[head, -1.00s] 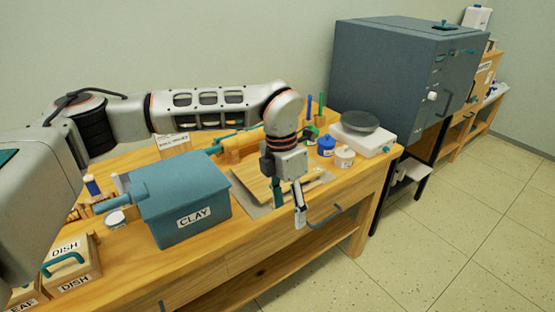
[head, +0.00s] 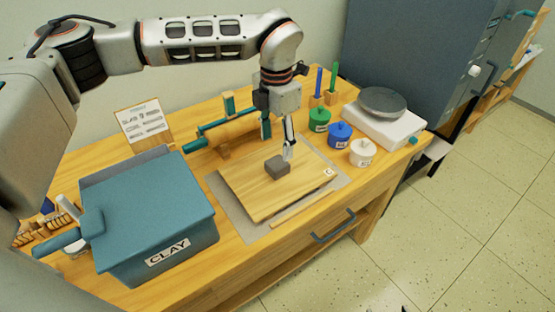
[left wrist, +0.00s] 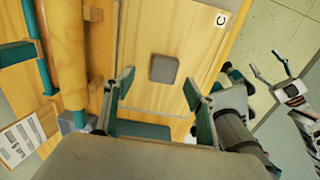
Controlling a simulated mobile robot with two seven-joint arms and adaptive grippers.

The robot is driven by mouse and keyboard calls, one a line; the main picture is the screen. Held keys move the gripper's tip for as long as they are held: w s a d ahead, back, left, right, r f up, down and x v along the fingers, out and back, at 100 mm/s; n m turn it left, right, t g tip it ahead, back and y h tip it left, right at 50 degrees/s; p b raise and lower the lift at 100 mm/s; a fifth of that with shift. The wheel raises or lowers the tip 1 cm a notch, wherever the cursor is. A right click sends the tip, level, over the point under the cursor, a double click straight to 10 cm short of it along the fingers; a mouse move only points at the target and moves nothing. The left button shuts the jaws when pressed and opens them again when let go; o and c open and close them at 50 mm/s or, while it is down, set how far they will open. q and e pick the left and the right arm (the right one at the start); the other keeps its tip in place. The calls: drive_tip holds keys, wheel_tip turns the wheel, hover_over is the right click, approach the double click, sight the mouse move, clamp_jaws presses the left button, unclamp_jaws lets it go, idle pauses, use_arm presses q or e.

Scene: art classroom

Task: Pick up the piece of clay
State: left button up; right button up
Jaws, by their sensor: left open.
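The piece of clay is a small dark grey block (head: 277,168) on the wooden board (head: 250,204). In the left wrist view the clay (left wrist: 164,68) lies ahead of the fingers and between their lines, with nothing touching it. My left gripper (head: 279,140) points down above the board, just behind the clay. Its two fingers (left wrist: 158,88) are apart and empty. What looks like my right gripper (left wrist: 266,65) shows at the right edge of the left wrist view, fingers spread and empty, over the floor. It is outside the head view.
A blue lidded CLAY bin (head: 150,205) stands left of the board. A rolling pin (head: 230,132) on a rack lies behind it. Green (head: 319,119), blue (head: 340,135) and white (head: 362,152) jars and a scale (head: 382,120) stand to the right.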

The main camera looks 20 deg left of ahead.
sight(277, 167)
use_arm(q)
drive_tip(key=f, duration=0.4)
drive_tip(key=s+f, duration=0.1)
drive_tip(key=shift+s+d+f, duration=0.1)
drive_tip(key=shift+d+f, duration=0.15)
drive_tip(key=shift+f, duration=0.6)
drive_tip(key=c, duration=1.3)
